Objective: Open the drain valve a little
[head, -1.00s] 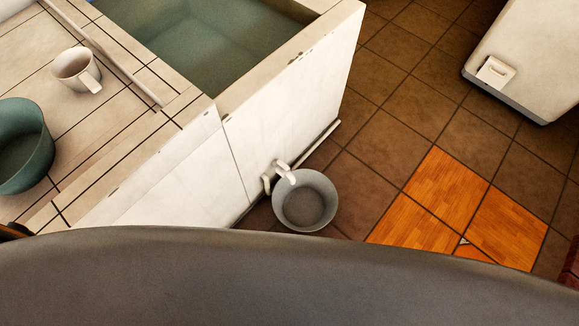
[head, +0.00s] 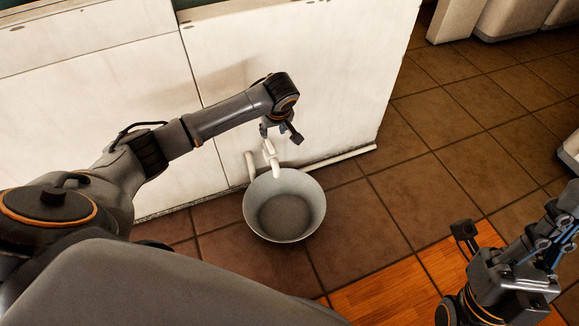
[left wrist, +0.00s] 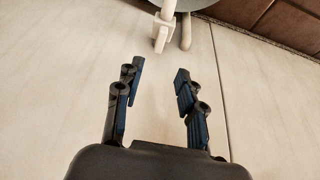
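The white drain valve (head: 273,163) sticks out low from the basin's white wall, with its spout over a grey bucket (head: 252,208). Its pale handle (head: 268,147) is just below my left gripper (head: 281,132). In the left wrist view the handle (left wrist: 160,38) lies just beyond the two fingertips, about in line with the gap between them. My left gripper (left wrist: 158,70) is open and empty, and does not appear to touch the handle. My right gripper (head: 508,228) is at the lower right, with its fingers spread and nothing seen between them.
The white wall (head: 310,70) of the washbasin rises behind the valve. A white pipe (head: 340,158) runs along its foot. Brown floor tiles (head: 430,165) are clear to the right, with orange wooden tiles (head: 385,298) in front. White furniture (head: 515,15) stands at the back right.

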